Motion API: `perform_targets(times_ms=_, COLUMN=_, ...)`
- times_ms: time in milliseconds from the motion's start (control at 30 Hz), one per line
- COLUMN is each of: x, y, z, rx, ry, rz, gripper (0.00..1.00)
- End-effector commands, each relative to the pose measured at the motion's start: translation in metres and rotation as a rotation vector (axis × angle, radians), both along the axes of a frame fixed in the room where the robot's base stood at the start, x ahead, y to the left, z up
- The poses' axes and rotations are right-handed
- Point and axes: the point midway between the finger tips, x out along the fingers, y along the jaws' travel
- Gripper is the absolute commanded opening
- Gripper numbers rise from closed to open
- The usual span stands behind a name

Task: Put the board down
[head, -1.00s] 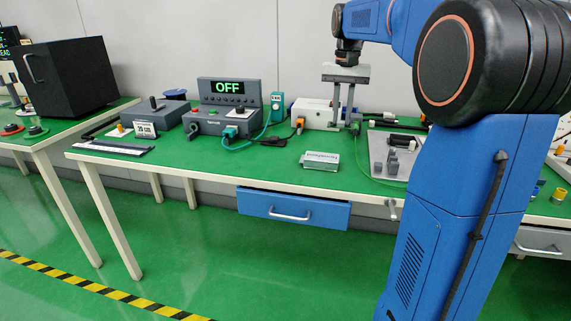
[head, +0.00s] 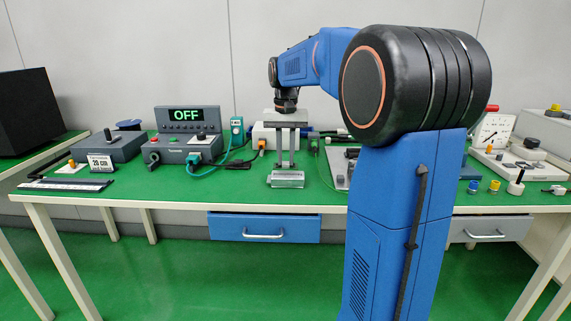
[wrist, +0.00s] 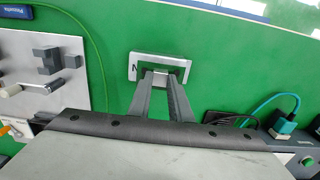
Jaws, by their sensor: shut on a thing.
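My gripper (head: 286,166) points straight down over the green bench, its two long grey fingers close together. In the wrist view its fingertips (wrist: 165,72) meet at a small pale piece, which I take to be the board (wrist: 171,68). The board is small and partly hidden by the fingers. Around and under it shows a pale, framed block with lettering (wrist: 148,57), lying flat on the bench. The same block shows in the head view (head: 287,182), just below the fingertips. I cannot tell exactly where board and block meet, or whether they touch.
A grey control box with an "OFF" display (head: 186,116) and green cable stands to the left. A grey plate with fittings (wrist: 45,70) lies on the other side. A white box (head: 264,135) stands behind. Bare green bench (head: 235,187) lies left of the block.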

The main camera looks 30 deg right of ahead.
Motion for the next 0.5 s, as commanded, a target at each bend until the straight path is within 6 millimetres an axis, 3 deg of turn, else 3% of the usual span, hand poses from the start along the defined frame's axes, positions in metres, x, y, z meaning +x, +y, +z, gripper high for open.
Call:
perform_targets(times_ms=167, x=0.0, y=0.0, z=-0.023, rx=0.0, ry=0.002, rz=0.0, gripper=0.02)
perform_targets(times_ms=500, x=0.0, y=0.0, z=-0.026, rx=0.001, ry=0.001, rz=0.0, gripper=0.02)
